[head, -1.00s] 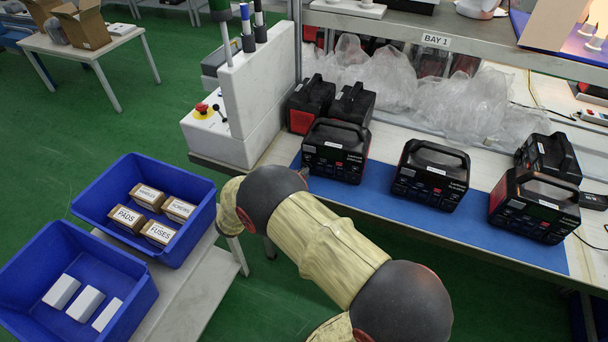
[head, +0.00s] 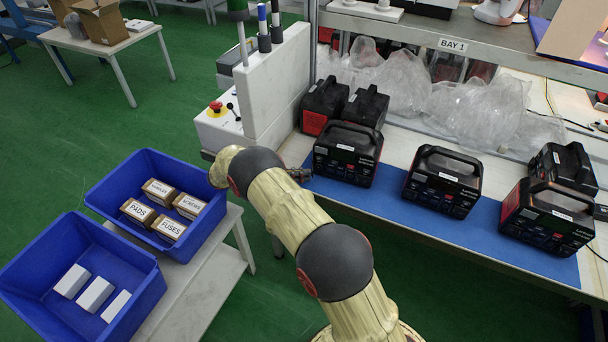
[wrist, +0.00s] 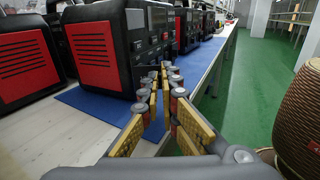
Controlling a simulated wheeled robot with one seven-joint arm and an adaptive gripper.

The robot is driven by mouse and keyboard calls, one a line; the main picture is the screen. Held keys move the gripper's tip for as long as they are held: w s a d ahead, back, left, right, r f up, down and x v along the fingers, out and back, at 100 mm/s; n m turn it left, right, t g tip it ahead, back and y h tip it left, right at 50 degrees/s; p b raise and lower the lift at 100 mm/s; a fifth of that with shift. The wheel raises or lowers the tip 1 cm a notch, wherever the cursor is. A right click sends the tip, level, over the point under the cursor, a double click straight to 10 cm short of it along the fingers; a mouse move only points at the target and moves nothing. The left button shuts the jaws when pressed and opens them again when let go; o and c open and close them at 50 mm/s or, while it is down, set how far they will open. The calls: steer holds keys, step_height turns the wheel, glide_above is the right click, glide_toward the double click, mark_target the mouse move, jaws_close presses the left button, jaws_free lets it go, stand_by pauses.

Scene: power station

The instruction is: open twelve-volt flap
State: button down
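Several black portable power stations stand on the blue mat, with dark panels and white labels on their fronts. The nearest to my gripper is the left one (head: 346,153). In the wrist view this power station (wrist: 112,45) shows a red louvred side and a dark front panel with sockets. The twelve-volt flap cannot be picked out at this size. My gripper (head: 304,174) is in front of the left power station, low by the bench's front edge. In the wrist view its fingers (wrist: 163,75) are close together, with nothing seen between them.
The blue mat (head: 400,218) runs along the bench front. A white control box with a red stop button (head: 216,107) stands left of my gripper. Blue bins (head: 150,242) sit on a low table at lower left. Green floor in front of the bench is open.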

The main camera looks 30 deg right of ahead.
steer(key=shift+w+a+m+g+y, duration=0.1)
steer(key=shift+w+m+g+y, duration=0.2)
steer(key=shift+m+g, duration=0.3)
steer(key=c, duration=2.1)
jaws_free()
steer(key=shift+o, duration=0.2)
steer(key=shift+s+n, duration=0.2)
steer(key=shift+n, duration=0.1)
